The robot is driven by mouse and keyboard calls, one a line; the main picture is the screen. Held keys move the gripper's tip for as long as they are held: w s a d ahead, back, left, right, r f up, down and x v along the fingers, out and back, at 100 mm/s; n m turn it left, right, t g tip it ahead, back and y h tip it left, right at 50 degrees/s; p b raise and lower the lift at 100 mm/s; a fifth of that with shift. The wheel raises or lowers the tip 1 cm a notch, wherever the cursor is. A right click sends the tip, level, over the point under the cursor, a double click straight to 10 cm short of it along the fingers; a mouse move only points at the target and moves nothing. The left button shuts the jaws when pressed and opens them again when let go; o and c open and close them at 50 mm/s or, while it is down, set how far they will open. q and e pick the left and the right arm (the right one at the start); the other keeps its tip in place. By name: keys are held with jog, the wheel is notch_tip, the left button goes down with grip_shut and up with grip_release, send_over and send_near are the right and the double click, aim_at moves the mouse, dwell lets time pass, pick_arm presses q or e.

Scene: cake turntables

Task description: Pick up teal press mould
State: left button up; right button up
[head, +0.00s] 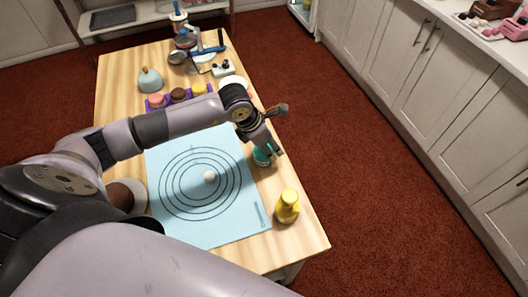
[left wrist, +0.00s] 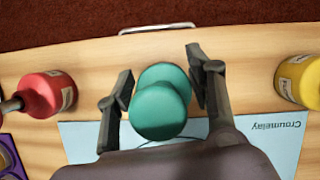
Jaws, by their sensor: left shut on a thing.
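The teal press mould (head: 262,158) is at the right edge of the wooden table, beside the blue mat, partly hidden by my gripper in the head view. In the left wrist view the teal press mould (left wrist: 160,108) shows as a rounded, knobbed shape between the two dark fingers. My left gripper (head: 264,146) points down over it and is shut on it; it also shows in the left wrist view (left wrist: 160,78). I cannot tell whether the mould touches the table. My right gripper is not in view.
A yellow bottle (head: 287,207) stands near the table's front right corner. A red bottle (left wrist: 48,94) stands on the mould's other side. The blue ringed mat (head: 232,225) bears a small pale ball (head: 209,176). A purple tray (head: 157,108) and several tools are farther back.

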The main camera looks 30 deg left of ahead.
pick_arm(q)
jog(key=c, duration=0.6)
